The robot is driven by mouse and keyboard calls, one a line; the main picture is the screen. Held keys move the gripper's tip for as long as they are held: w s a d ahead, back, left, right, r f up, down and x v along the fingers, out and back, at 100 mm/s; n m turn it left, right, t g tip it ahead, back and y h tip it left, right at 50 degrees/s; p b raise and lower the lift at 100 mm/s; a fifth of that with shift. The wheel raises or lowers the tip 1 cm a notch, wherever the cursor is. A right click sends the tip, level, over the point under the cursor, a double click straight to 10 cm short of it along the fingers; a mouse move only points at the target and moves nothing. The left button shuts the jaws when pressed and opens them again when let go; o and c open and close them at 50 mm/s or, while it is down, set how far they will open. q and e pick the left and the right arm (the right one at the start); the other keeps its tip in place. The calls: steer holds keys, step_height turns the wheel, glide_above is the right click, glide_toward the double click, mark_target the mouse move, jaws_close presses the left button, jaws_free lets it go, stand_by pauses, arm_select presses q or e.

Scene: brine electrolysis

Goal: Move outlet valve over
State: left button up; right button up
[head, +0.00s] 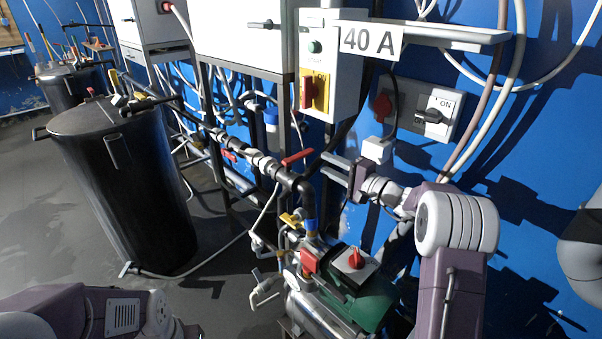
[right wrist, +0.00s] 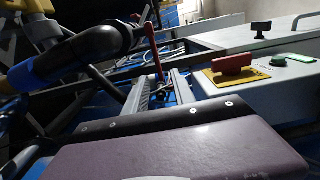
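A valve with a red lever (head: 297,157) sits on the dark pipe above the green pump. No label shows that it is the outlet valve. In the right wrist view the red lever (right wrist: 153,45) stands upright beyond the fingers, close to a black pipe elbow (right wrist: 97,42). My right gripper (head: 328,166) is just right of the lever, its two fingers apart and pointing at it. In the right wrist view the fingers (right wrist: 158,88) are open with nothing held; contact with the lever cannot be told.
A green pump (head: 366,302) stands below my right gripper. Above it is a switch box (head: 331,62) with a red knob on yellow. A white plug (head: 377,150) and a wall switch (head: 438,115) are close to my right arm. A black tank (head: 125,185) stands left, with open floor before it.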

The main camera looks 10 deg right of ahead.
mark_target(307, 155)
steer(key=x, duration=0.7)
steer(key=shift+w+a+f, duration=0.2)
steer(key=shift+w, duration=0.1)
jaws_close()
steer(key=shift+f, duration=0.1)
stand_by(1.2)
